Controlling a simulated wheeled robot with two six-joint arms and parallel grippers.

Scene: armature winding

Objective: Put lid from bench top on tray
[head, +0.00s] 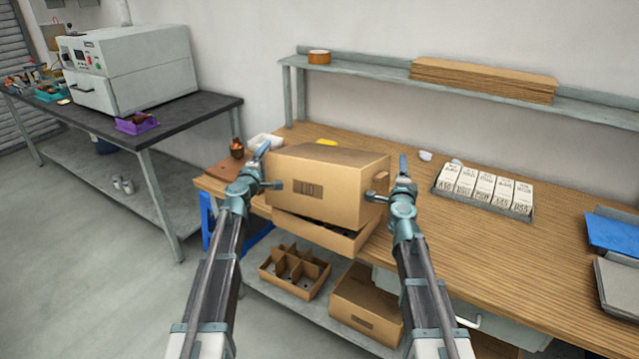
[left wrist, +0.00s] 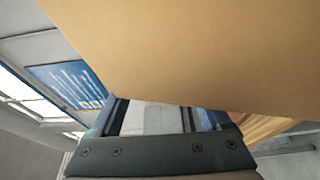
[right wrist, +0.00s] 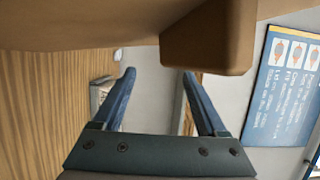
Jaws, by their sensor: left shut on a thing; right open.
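The cardboard lid (head: 335,185), a brown box shape with a dark printed mark on its front, is above the tray (head: 322,235) at the bench's front edge. A gap at the right shows dark contents in the tray; the lid hides the rest. My left gripper (head: 266,168) is shut on the lid at its left side; in the left wrist view the lid (left wrist: 200,50) covers the fingertips. My right gripper (head: 388,182) is open beside the lid's right side. In the right wrist view its spread fingers (right wrist: 160,78) are close to the lid's block-like handle (right wrist: 208,40); contact is unclear.
The wooden bench (head: 450,240) holds a rack of white cartons (head: 485,188) and a blue folder (head: 612,232) to the right. A divided carton (head: 293,272) and a closed box (head: 365,305) sit on the lower shelf. A raised shelf (head: 380,72) runs behind.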

